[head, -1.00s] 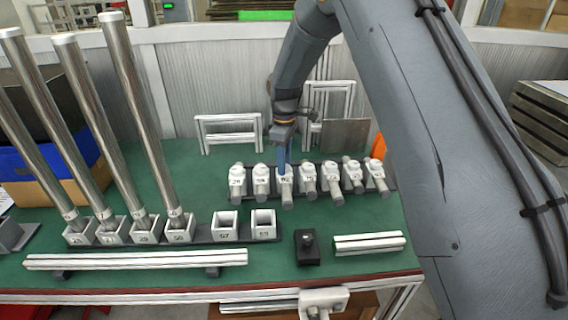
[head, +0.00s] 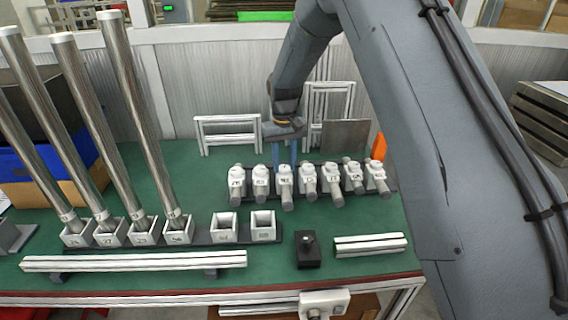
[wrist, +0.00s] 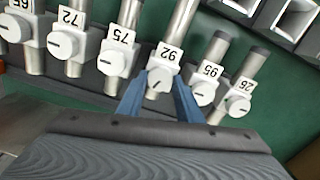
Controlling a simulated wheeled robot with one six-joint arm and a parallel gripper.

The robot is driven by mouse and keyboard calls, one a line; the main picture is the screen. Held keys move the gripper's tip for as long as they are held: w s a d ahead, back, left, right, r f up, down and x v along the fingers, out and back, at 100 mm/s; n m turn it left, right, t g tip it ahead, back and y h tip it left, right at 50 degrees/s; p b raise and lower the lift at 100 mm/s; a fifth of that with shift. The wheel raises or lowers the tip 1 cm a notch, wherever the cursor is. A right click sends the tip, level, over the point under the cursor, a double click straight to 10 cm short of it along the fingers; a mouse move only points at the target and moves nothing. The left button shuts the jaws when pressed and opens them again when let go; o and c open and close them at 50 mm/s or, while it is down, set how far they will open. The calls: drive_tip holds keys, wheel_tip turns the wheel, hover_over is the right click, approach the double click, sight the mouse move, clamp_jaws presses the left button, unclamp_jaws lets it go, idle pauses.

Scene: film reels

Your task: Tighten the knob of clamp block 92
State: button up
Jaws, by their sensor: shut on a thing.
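Clamp block 92 (wrist: 168,57) is a white block with a number label, on a metal rod in a row of similar blocks; it shows in the head view (head: 285,178). Its round white knob (wrist: 159,83) carries a dark line that looks steep in the wrist view, while neighbouring knobs' lines lie closer to level. My gripper (wrist: 159,92) has its two blue fingers on either side of this knob, shut on it. In the head view, my gripper (head: 284,158) reaches down behind block 92; the knob is hard to make out there.
Blocks 75 (wrist: 117,56) and 95 (wrist: 206,80) stand close on either side of block 92. White sockets (head: 263,226), some holding tall metal tubes (head: 150,130), a black block (head: 307,248) and white rails (head: 135,260) lie nearer the front. Frames (head: 228,133) stand behind.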

sight(284, 167)
drive_tip(key=m, duration=1.3)
drive_tip(key=shift+m, duration=0.5)
drive_tip(key=o, duration=1)
drive_tip(key=shift+o, duration=0.2)
drive_tip(key=shift+r, duration=0.1)
wheel_tip(284, 167, up, 8)
drive_tip(key=shift+f+b, duration=0.15)
drive_tip(key=shift+b, duration=0.75)
